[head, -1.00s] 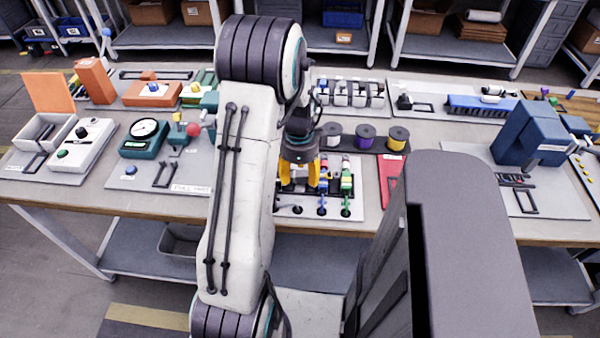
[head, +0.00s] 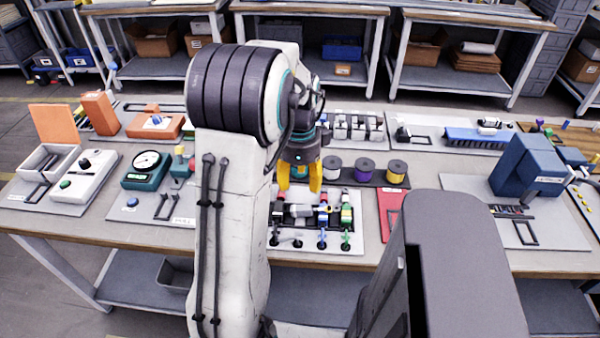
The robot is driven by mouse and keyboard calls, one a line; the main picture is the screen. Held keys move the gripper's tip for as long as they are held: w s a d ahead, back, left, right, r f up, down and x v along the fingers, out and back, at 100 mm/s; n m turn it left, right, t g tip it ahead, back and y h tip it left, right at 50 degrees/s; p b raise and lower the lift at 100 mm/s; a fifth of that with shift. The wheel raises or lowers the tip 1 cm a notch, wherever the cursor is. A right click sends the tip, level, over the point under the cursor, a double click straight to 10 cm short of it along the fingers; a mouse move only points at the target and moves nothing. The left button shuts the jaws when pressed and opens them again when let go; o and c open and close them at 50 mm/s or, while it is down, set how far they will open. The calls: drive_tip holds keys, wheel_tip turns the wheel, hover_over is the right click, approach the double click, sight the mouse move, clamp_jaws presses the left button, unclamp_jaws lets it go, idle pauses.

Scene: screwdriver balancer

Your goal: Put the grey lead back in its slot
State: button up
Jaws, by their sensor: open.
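My gripper (head: 300,178) has yellow fingers, spread apart and empty, just above and behind a white panel (head: 356,228) at the middle front of the bench. A dark rack (head: 290,212) on the panel carries coloured blocks and pale grey cylindrical pieces. A grey lead (head: 286,240) appears at the panel's front left, beside the blue lead (head: 322,238) and the green lead (head: 346,240). It looks lower and more tilted than those two, but it is small. My arm hides the panel's left side, and I cannot make out the grey slot clearly.
Grey, purple and yellow spools (head: 364,170) stand behind the panel. A red plate (head: 391,208) lies to its right. A blue machine (head: 528,166) stands further right, and a green gauge box (head: 146,168) stands left of my arm.

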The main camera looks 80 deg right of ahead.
drive_tip(key=shift+r, duration=0.85)
drive_tip(key=w+a+r+n+t+h, duration=0.1)
drive_tip(key=w+a+r+n, duration=0.2)
drive_tip(key=w+a+n, duration=0.6)
drive_tip(key=w+a+r+n, duration=0.3)
drive_tip(key=w+a+n, duration=0.3)
drive_tip(key=w, duration=0.6)
drive_tip(key=a+n+t+y, duration=0.1)
drive_tip(key=a+n+t, duration=0.1)
drive_tip(key=a+n, duration=1.8)
drive_tip(key=shift+a, duration=2)
drive_tip(key=shift+o, duration=0.3)
drive_tip(key=shift+s+r, duration=0.1)
